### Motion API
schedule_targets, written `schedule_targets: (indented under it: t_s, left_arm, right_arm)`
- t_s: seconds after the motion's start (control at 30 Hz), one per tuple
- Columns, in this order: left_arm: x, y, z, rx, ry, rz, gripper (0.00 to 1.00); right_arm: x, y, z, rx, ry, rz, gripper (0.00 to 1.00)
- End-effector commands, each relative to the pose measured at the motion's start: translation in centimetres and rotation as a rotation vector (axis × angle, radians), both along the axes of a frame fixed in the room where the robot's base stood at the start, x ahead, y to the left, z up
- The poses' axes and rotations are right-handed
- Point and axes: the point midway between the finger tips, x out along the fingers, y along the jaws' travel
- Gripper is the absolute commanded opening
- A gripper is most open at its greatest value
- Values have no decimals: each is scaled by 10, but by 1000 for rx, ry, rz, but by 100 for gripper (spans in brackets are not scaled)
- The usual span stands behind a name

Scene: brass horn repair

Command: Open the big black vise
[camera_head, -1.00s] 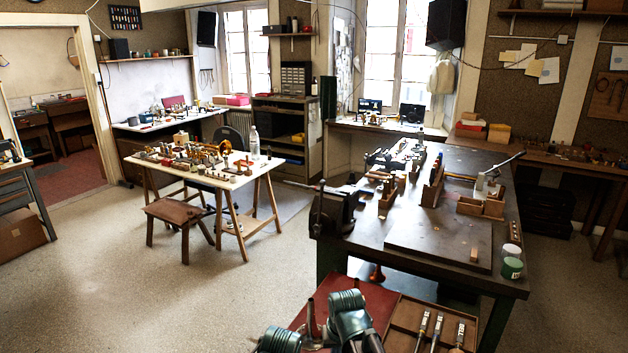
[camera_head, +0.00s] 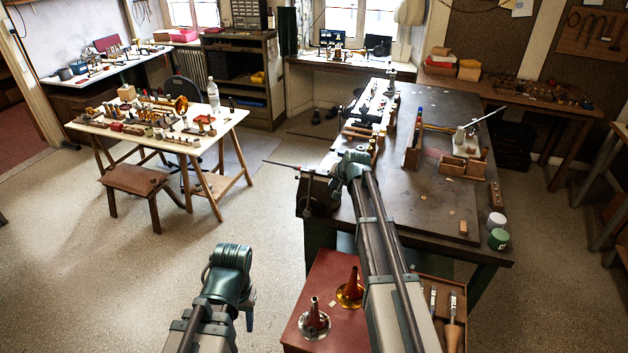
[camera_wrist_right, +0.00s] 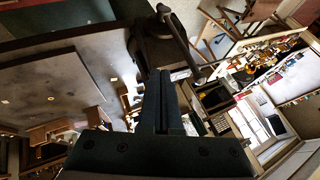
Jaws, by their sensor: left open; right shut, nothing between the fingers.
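The big black vise (camera_head: 316,194) is mounted at the left edge of the dark workbench (camera_head: 395,225), with a thin bar sticking out to its left. My right arm reaches over the red-topped stand, and its wrist is close beside the vise, partly covering it. In the right wrist view my right gripper (camera_wrist_right: 163,78) is shut and empty, its fingers pointing towards the dark vise body (camera_wrist_right: 160,45). I cannot tell whether they touch it. My left gripper (camera_head: 228,275) is over the floor left of the stand, away from the vise; its fingers are mostly hidden by the wrist.
The red stand (camera_head: 328,275) below the right arm carries two small horn-like parts. A wooden tray (camera_head: 425,290) with tools is beside it. Wooden boxes (camera_head: 462,168) and jars (camera_head: 497,238) are on the workbench. The floor to the left is open up to a stool (camera_head: 143,180).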

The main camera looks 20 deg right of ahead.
Motion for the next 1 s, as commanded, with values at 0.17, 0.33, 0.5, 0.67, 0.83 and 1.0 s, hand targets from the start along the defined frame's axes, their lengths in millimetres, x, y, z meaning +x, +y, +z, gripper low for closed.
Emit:
schedule_targets:
  t_s: [0.17, 0.33, 0.5, 0.67, 0.83, 1.0]
  left_arm:
    - [0, 0, -7, 0, 0, 0, 50]
    - [0, 0, -22, 0, -1, 1, 50]
    - [0, 0, -45, -1, -2, 3, 50]
    - [1, 0, -68, -1, -3, 5, 50]
    - [1, 0, -82, -1, -4, 4, 50]
    - [1, 0, -75, -1, -3, 5, 50]
  right_arm:
    - [4, 1, -8, -1, 1, 2, 0]
    - [15, 2, -23, -2, 2, 3, 0]
    - [31, 3, -45, -3, 1, 3, 0]
    - [49, 5, -68, -3, 1, 3, 0]
    - [69, 12, -83, -2, 1, 5, 0]
    - [86, 30, -75, -3, 2, 4, 0]
